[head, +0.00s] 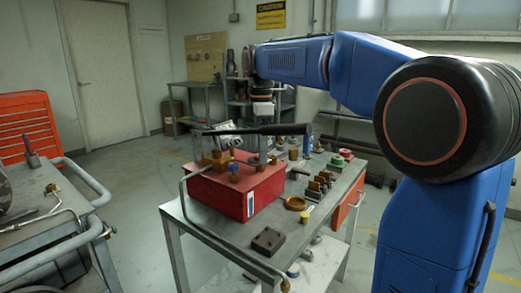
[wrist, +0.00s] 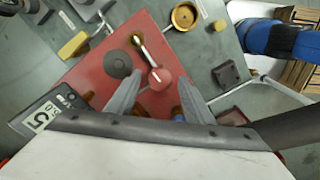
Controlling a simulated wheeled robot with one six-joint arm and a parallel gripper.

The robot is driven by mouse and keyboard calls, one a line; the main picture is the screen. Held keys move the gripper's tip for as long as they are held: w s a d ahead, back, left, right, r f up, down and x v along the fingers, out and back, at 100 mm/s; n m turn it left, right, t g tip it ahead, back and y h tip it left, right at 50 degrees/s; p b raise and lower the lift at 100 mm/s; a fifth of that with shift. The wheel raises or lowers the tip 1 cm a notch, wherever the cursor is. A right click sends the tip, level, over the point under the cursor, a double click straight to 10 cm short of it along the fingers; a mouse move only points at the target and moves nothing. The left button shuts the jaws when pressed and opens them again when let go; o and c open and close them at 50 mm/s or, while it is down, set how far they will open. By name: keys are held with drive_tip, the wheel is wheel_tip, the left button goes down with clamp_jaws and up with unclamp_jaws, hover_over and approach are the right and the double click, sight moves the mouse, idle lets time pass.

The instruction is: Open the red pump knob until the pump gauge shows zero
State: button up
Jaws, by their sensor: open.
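The red pump (head: 240,188) is a red box on the bench, with brass fittings and a long black lever (head: 265,130) above it. In the wrist view its red top (wrist: 95,68) fills the middle. The round red knob (wrist: 161,80) sits on a stem there, beside a dark round disc (wrist: 118,64). My gripper (wrist: 159,87) is open, with the knob in line between its two grey fingers. I cannot tell whether a finger touches it. In the head view, my gripper's fingers and the knob cannot be made out. No gauge reading can be made out in either view.
Small parts, including a brass ring (head: 295,203) and a dark block (head: 268,241), lie on the bench right of the pump. A bent pipe runs along its front edge. A cart (head: 50,207) stands at left, with open floor behind it.

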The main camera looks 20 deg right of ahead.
wheel_tip(320, 180, up, 17)
drive_tip(key=shift+r, duration=0.2)
idle(0.5)
